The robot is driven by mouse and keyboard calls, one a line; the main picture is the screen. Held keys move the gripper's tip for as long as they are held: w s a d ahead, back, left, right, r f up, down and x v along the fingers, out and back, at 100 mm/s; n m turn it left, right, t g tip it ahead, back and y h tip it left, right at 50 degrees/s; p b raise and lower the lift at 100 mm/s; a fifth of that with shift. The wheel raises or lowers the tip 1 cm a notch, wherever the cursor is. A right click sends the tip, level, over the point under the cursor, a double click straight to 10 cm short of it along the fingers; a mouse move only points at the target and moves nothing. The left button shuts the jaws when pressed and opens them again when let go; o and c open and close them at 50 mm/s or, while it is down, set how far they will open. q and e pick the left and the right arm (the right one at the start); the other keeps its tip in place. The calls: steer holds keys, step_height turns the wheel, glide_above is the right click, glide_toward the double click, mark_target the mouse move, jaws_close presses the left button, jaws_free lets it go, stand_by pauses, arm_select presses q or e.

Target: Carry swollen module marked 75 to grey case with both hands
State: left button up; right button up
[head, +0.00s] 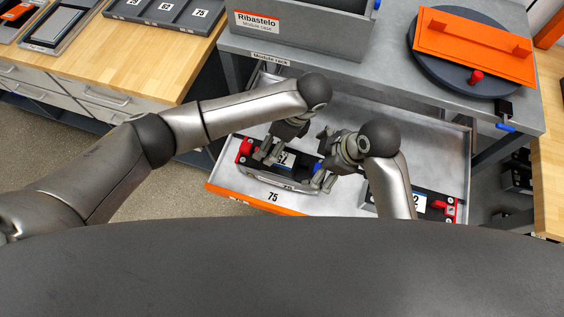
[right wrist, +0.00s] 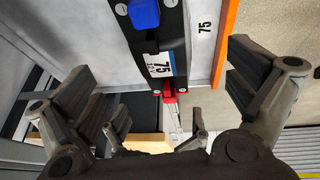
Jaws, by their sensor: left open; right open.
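The module marked 75 (right wrist: 158,65) lies in an open drawer, its black top bearing a white label, a blue end piece and a red end piece. In the head view the module (head: 248,164) is partly hidden by my grippers, and its near grey side looks bowed. My left gripper (head: 268,152) is open over the module's left part, near the red end. My right gripper (head: 322,180) is open at its blue end. In the right wrist view its fingers (right wrist: 165,95) are spread to either side, apart from the module. The grey case (head: 290,36), labelled Ribastelo, stands on the grey bench.
The drawer (head: 232,190) has an orange front edge and a 75 tag. Another module (head: 437,204) with a red end lies to its right, partly behind my right arm. An orange lid (head: 470,48) rests on a dark round plate on the bench. A divided tray (head: 165,12) is at upper left.

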mark_target(305, 165)
arm_select(q)
steer(key=shift+w+a+f, duration=0.15)
steer(key=shift+w+f, duration=0.1)
steer(key=shift+f, duration=0.3)
arm_select(e)
steer(key=shift+w+a+f, duration=0.1)
steer(key=shift+w+f, duration=0.2)
steer(key=shift+f, duration=0.2)
arm_select(q)
steer(key=x, duration=1)
arm_select(e)
steer(key=x, duration=1)
steer(key=shift+a, duration=0.1)
arm_select(q)
steer(key=c, duration=1.6)
arm_select(e)
steer(key=c, duration=1.6)
arm_select(q)
steer(key=shift+c, duration=0.8)
arm_select(e)
steer(key=c, duration=0.3)
arm_select(q)
steer(key=shift+r, duration=0.1)
arm_select(e)
steer(key=shift+r, duration=0.15)
